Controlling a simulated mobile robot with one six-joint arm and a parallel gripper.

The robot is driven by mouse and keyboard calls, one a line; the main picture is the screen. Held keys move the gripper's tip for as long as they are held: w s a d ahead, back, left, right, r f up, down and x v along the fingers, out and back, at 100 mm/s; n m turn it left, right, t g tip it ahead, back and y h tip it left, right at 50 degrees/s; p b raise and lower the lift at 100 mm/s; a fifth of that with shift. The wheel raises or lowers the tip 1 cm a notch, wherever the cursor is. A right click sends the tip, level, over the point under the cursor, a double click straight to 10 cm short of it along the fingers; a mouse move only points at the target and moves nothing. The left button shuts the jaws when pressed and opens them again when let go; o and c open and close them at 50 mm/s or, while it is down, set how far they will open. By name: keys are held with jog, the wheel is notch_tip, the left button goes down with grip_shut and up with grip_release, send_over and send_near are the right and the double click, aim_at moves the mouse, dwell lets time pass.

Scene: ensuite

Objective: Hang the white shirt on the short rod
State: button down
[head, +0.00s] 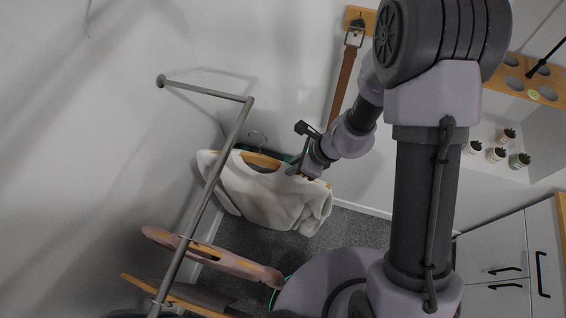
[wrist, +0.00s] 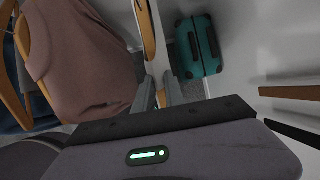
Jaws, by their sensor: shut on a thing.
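The white shirt (head: 270,195) hangs on a wooden hanger (head: 260,160) with a metal hook (head: 258,137). My gripper (head: 303,165) is shut on the right end of this hanger, whose wooden edge also shows between the fingers in the wrist view (wrist: 147,28). The short rod (head: 205,90) runs from the wall to the corner of the metal rail at upper left. The hook is below and right of the short rod in the head view, apart from it. The long rail crosses in front of the shirt's left part.
The long rail (head: 205,195) carries a pink garment (head: 225,262) and other hangers; the pink garment (wrist: 85,60) is close at left in the wrist view. A teal suitcase (wrist: 197,45) stands on the floor behind. A belt (head: 345,80) hangs on the wall.

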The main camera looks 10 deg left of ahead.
jog(key=shift+s+d, duration=0.2)
jog(key=shift+d, duration=1.95)
jog(key=shift+s+d, duration=0.15)
jog(key=shift+d, duration=2.05)
